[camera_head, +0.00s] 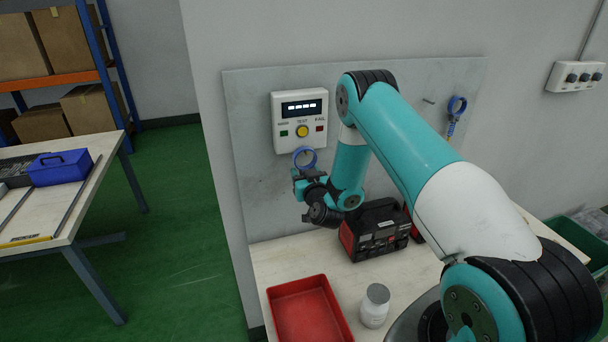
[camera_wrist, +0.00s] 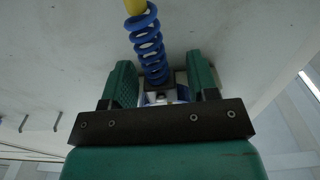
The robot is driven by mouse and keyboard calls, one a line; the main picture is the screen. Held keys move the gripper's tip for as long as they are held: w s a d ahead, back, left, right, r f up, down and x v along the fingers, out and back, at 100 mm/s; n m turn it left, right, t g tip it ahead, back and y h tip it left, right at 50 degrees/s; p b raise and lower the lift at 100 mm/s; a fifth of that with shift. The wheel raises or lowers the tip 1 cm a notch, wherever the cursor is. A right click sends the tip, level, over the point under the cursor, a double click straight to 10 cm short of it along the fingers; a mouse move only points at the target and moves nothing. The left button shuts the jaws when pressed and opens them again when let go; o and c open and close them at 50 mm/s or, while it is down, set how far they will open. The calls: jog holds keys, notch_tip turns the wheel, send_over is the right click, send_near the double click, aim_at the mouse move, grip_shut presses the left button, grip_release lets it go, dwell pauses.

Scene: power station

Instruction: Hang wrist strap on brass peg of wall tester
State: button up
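The white wall tester (camera_head: 300,120) is on the grey wall panel, with a dark display, a yellow button and green and red marks. My gripper (camera_head: 303,174) is just below it. A blue wrist strap (camera_head: 304,157) shows as a loop above the fingers, near the tester's lower edge. In the wrist view its blue coiled cord (camera_wrist: 149,45) runs to a yellow end (camera_wrist: 136,7). My fingers there (camera_wrist: 162,88) appear shut on the strap's grey block. I cannot make out the brass peg, or whether the loop touches it.
Another blue strap (camera_head: 457,106) hangs at the panel's right, near a bare peg (camera_head: 428,100). Below are a red tray (camera_head: 308,318), a white jar (camera_head: 375,306) and a black-red case (camera_head: 377,232) on the bench. Another table (camera_head: 84,213) stands left.

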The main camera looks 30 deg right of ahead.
dwell(0.3)
jog(key=shift+s+f+b, duration=0.15)
jog(key=shift+s+b, duration=0.05)
jog(key=shift+b, duration=0.3)
jog(key=b+v, duration=0.6)
jog(key=v, duration=1.1)
